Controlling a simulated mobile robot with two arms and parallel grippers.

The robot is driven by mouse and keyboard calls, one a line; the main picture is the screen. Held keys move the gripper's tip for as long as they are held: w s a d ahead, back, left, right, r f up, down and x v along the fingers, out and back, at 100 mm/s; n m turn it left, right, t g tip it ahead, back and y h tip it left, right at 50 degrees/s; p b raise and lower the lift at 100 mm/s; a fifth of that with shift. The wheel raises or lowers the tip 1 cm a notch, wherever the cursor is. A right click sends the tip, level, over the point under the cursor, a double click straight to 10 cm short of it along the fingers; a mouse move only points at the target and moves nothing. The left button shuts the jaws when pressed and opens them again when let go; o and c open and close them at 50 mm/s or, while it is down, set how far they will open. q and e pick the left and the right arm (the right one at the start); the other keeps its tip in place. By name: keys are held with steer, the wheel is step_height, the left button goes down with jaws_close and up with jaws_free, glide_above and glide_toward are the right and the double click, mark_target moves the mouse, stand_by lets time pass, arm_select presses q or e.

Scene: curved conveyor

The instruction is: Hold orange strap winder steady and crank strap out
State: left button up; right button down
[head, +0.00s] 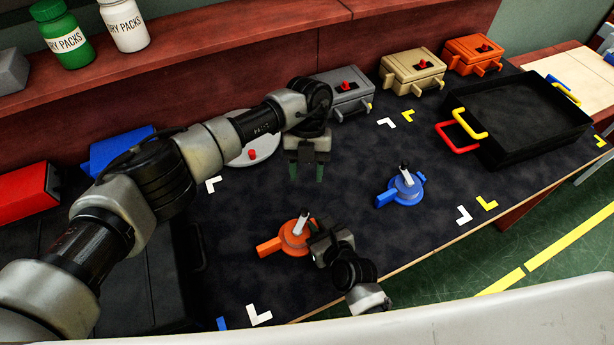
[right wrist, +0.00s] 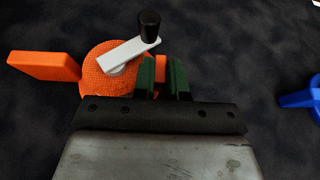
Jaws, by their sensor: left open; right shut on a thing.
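The orange strap winder (head: 290,239) lies on the dark mat at the near middle. It also shows in the right wrist view (right wrist: 100,88), with its flat orange handle (right wrist: 43,66) pointing left. Its light grey crank (right wrist: 128,56) with a black knob (right wrist: 149,27) sits on top, pointing up and right.
A blue winder (head: 404,189) lies to the right. A black tray (head: 520,125) with coloured handles stands at the right. Grey (head: 350,103), tan (head: 413,77) and orange (head: 473,57) boxes line the back. The mat around the orange winder is mostly clear.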

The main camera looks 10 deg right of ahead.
arm_select(q)
steer(key=shift+v, duration=1.5)
steer(key=shift+a, duration=0.1)
steer(key=v, duration=1.2)
steer(key=shift+s, duration=0.15)
arm_select(e)
steer(key=c, duration=1.1)
jaws_free()
steer(key=shift+s, duration=0.15)
